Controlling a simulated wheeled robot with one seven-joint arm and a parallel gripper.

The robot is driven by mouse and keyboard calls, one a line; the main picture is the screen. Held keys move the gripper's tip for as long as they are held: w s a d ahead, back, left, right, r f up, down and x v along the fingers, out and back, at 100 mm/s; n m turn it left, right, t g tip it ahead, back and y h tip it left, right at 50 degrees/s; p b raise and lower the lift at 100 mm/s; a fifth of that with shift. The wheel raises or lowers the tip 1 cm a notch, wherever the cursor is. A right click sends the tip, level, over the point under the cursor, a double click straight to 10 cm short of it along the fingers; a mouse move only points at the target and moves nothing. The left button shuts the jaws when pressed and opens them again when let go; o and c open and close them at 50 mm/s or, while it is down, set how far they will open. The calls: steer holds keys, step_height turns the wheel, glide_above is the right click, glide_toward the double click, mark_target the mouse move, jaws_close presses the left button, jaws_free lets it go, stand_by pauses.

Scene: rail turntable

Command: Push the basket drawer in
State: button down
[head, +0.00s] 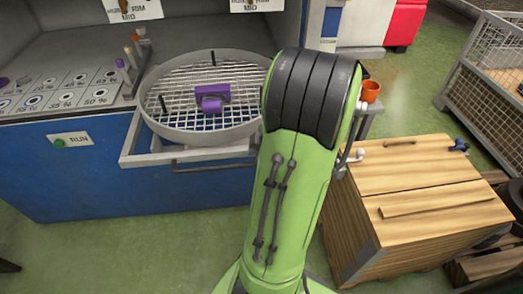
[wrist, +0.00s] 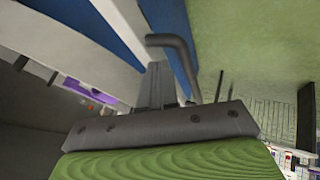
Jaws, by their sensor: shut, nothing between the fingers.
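The basket drawer (head: 130,150) sticks out from the blue cabinet front in the head view. A round wire basket (head: 175,90) with a grey rim rests on it, with a purple block (head: 210,96) inside. The drawer's dark bar handle (head: 213,164) runs along its front and also shows in the wrist view (wrist: 181,58). My gripper (wrist: 158,72) is shut and empty, with its fingertips close to the handle in the wrist view. I cannot tell whether they touch. In the head view my green arm hides the gripper and the drawer's right end.
A wooden chest (head: 425,180) stands on the floor to the right of my arm, with an orange cup (head: 370,91) behind it. A wire-mesh cage (head: 490,75) is at the far right. Green floor (head: 110,240) is free in front of the cabinet (head: 70,175).

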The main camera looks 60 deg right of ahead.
steer(key=x, duration=0.2)
steer(key=shift+w+f, duration=0.15)
steer(key=shift+f, duration=0.05)
steer(key=shift+w+d, duration=0.1)
steer(key=shift+d, duration=0.05)
